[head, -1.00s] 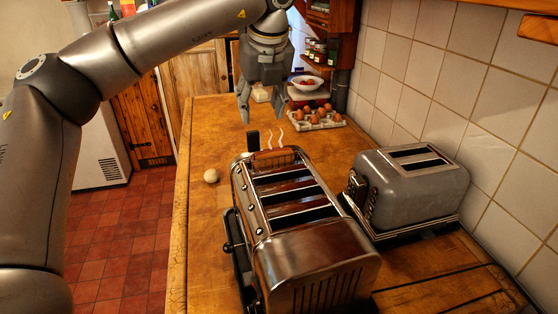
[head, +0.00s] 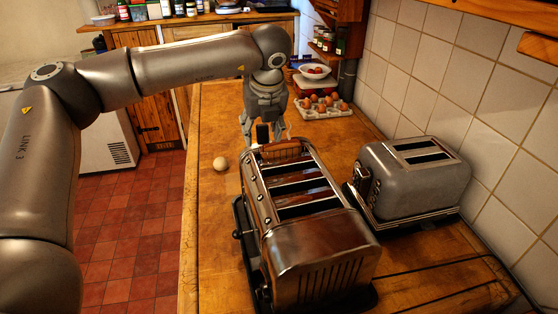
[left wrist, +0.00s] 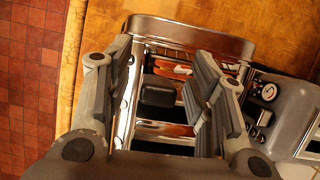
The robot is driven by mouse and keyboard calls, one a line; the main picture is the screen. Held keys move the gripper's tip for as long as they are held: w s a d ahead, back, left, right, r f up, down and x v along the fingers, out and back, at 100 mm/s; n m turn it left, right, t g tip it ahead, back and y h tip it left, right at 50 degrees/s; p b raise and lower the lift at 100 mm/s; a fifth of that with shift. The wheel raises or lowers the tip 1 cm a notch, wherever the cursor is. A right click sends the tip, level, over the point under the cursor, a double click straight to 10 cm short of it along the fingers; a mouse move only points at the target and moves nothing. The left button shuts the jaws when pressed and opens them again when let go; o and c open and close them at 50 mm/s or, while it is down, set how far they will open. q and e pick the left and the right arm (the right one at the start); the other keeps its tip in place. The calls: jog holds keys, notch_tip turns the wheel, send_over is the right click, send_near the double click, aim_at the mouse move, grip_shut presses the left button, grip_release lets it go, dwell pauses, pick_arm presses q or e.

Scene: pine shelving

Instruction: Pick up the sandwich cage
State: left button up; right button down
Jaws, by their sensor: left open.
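The sandwich cage sits in the far slot of the large chrome toaster (head: 318,240). Its wire frame (head: 282,149) and black handle (head: 263,134) stick up above the slot. In the left wrist view the black handle (left wrist: 158,92) shows between my fingers, with the wires and an orange-brown sandwich (left wrist: 172,70) beside it. My left gripper (head: 262,122) points down over the far end of the toaster. Its fingers are open, one on each side of the handle, with gaps visible in the left wrist view (left wrist: 165,62). The cage's lower part is hidden inside the toaster. My right gripper is out of view.
A grey toaster (head: 415,180) stands close on the right, by the tiled wall. An egg (head: 220,163) lies left of the chrome toaster. An egg tray (head: 322,107) and a bowl (head: 314,71) stand farther back. The wooden counter (head: 215,115) is clear at the far left.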

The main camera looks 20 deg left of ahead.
pick_arm(q)
jog(key=shift+r, duration=0.1)
grip_shut()
